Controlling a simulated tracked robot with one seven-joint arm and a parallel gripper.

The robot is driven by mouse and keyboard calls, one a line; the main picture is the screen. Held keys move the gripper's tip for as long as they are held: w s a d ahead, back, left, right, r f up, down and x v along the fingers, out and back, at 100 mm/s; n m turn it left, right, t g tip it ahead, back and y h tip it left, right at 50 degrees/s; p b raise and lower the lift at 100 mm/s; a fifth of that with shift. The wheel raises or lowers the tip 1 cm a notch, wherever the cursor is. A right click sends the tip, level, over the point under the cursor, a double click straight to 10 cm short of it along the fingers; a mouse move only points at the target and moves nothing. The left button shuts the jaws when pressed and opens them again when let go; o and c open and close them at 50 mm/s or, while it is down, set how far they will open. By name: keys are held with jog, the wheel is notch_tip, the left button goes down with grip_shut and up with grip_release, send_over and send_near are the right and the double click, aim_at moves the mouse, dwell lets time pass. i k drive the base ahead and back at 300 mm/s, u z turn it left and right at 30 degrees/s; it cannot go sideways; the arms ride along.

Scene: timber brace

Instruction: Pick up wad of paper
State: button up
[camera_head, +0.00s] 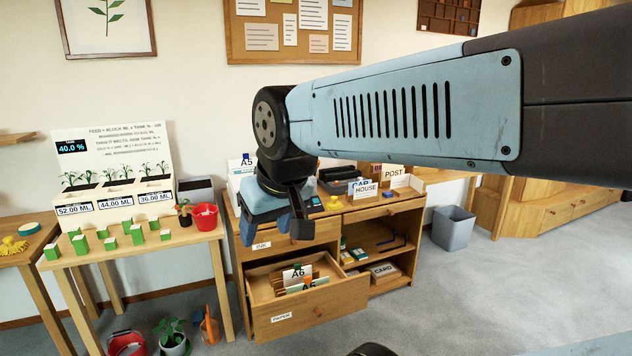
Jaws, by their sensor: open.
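I cannot pick out a wad of paper anywhere in this view. My gripper (290,228) is open, with its blue fingers hanging down in front of the wooden desk (405,205). It is above the open lower drawer (308,315), which has a label on its front and holds upright cards marked A6 (297,273). My arm and gripper hide part of the desk top and the wall behind.
A grey waste bin (453,228) stands on the floor right of the desk. At left, a table (130,248) carries green blocks, a red bucket (204,217) and a planter display (115,170). A red bucket (127,343) and potted plant (173,338) stand below. Carpet at right is clear.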

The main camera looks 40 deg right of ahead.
aim_at(294, 275)
jog(key=z, duration=0.15)
jog(key=i, duration=0.15)
jog(key=u, duration=3.15)
jog(key=k, duration=2)
